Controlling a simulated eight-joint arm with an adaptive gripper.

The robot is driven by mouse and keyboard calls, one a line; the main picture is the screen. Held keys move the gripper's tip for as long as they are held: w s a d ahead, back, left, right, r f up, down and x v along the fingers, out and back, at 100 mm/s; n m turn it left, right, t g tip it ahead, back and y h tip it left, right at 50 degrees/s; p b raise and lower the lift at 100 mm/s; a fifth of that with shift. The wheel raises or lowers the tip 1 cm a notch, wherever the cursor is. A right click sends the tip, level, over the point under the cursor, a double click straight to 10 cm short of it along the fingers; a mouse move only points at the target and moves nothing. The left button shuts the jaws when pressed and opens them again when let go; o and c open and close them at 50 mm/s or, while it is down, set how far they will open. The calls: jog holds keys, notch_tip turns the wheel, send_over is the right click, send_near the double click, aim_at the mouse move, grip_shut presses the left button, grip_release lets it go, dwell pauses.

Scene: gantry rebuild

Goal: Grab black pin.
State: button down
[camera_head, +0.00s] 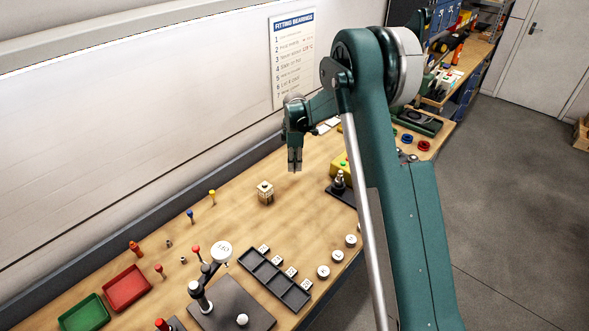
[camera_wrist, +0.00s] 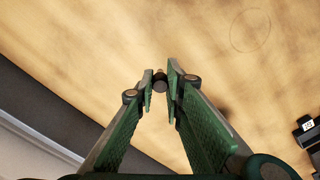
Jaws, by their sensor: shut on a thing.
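My gripper (camera_head: 295,163) hangs above the far part of the wooden bench, fingers pointing down. In the wrist view, its fingertips (camera_wrist: 160,88) are closed in on a small dark round-topped piece, the black pin (camera_wrist: 160,75), which shows between them. Most of the pin is hidden by the fingers. In the head view I cannot make out the pin between the fingers.
On the bench (camera_head: 150,210) stand a blue pin (camera_head: 190,216), a yellow pin (camera_head: 212,196), and red pins nearer the camera. Red (camera_head: 127,288) and green (camera_head: 84,314) trays lie at lower left.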

notch_tip(320, 180, up, 8)
jog(key=shift+f, duration=0.25)
dwell(0.8)
